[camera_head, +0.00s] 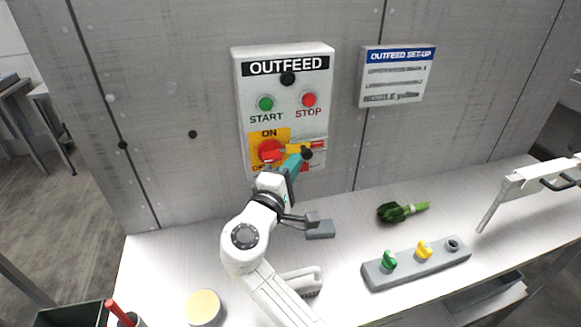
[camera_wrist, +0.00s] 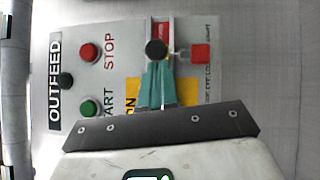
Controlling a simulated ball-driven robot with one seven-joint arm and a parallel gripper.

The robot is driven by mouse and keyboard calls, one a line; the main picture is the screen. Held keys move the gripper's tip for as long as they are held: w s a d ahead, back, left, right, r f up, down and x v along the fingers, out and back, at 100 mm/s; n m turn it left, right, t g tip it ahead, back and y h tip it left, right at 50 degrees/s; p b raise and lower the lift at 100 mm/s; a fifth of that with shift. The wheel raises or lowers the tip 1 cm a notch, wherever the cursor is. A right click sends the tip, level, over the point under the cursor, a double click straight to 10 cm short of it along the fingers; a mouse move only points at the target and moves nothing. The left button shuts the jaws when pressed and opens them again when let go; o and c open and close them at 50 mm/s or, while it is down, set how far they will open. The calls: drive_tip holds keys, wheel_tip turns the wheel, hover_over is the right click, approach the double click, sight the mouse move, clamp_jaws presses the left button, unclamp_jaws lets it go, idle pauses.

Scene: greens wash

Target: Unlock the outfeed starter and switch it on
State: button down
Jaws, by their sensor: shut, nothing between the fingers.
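The outfeed starter (camera_head: 246,100) is a light grey wall box with a green START button (camera_head: 266,103) and a red STOP button (camera_head: 309,99). Lower left is a red rotary switch (camera_head: 268,150) on a yellow plate with ON above. To its right is a red and white bracket (camera_wrist: 163,29), with a round black knob (camera_wrist: 156,50) and a small red block (camera_wrist: 200,53) on a metal piece beside it. My gripper (camera_wrist: 154,70) has its teal fingers together, with their tips at the black knob. I cannot tell whether they touch it. My gripper partly hides the yellow plate.
A set-up sign (camera_head: 397,75) hangs to the right. On the white bench (camera_head: 345,205) lie a bunch of greens (camera_head: 402,211) and a grey rack (camera_head: 440,264) with green and yellow knobs and an empty socket. A brush and a round tub (camera_head: 203,307) stand near my arm.

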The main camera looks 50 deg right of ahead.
drive_tip(key=shift+s+d, duration=0.65)
drive_tip(key=shift+d, duration=0.25)
drive_tip(key=shift+s+d, duration=0.65)
drive_tip(key=shift+d, duration=0.25)
